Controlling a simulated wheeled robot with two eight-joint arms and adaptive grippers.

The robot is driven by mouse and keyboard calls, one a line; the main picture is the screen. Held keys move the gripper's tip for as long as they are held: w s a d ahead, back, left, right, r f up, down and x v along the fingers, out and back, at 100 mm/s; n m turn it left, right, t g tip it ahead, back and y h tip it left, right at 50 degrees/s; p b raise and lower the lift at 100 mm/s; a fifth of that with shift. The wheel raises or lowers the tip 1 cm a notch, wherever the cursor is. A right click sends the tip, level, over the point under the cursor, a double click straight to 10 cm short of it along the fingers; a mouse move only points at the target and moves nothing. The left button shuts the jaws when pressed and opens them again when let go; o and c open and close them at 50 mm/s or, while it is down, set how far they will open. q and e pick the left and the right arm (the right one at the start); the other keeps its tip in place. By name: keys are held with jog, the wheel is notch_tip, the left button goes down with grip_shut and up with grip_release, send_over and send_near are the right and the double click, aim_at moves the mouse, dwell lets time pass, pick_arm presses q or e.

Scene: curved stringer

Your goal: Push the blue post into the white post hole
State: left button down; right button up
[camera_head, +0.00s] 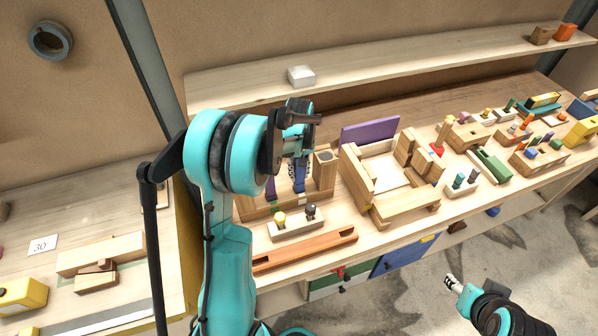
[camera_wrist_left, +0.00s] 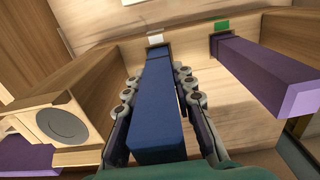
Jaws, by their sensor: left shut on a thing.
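The blue post (camera_wrist_left: 157,105) is a long square bar between the fingers of my left gripper (camera_wrist_left: 155,88), which is shut on it. Its far end meets the wooden board (camera_wrist_left: 110,58) at the hole under the white mark (camera_wrist_left: 155,40); I cannot tell how deep it sits. In the head view the blue post (camera_head: 300,180) shows below my left gripper (camera_head: 300,152), inside the wooden fixture (camera_head: 325,182). A purple post (camera_wrist_left: 262,75) sticks out at the green mark (camera_wrist_left: 221,26). My right gripper (camera_head: 449,282) is over the floor, far from the post; its fingers are too small to read.
A block with a round grey disc (camera_wrist_left: 62,124) stands left of the post. In front of the fixture are a small peg block (camera_head: 297,226) and a long orange-brown tray (camera_head: 306,249). A wooden box assembly (camera_head: 405,205) stands close on the right. A shelf (camera_head: 390,62) runs behind.

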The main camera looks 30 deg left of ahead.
pick_arm(q)
jog(key=shift+f+b, duration=0.9)
jog(key=shift+f, duration=0.3)
jog(key=c, duration=1.2)
grip_release()
jog(key=shift+r, duration=0.1)
notch_tip(320, 180, up, 12)
jog(key=shift+s+d, duration=0.2)
jog(key=shift+d, duration=0.05)
jog(key=s+d+f+m+t+b, duration=0.2)
jog(key=s+d+m, duration=0.1)
jog(key=s+d, duration=0.2)
jog(key=s+d+f+m+t+b, duration=0.2)
jog(key=s+d+m+b, duration=0.1)
jog(key=s+d, duration=0.2)
jog(key=s+d+f+m+t+b, duration=0.2)
jog(key=s+d+m+t, duration=0.1)
jog(key=s, duration=0.5)
jog(key=shift+s+d+f+m, duration=0.1)
jog(key=shift+s+d+m, duration=0.15)
jog(key=shift+d+m, duration=0.5)
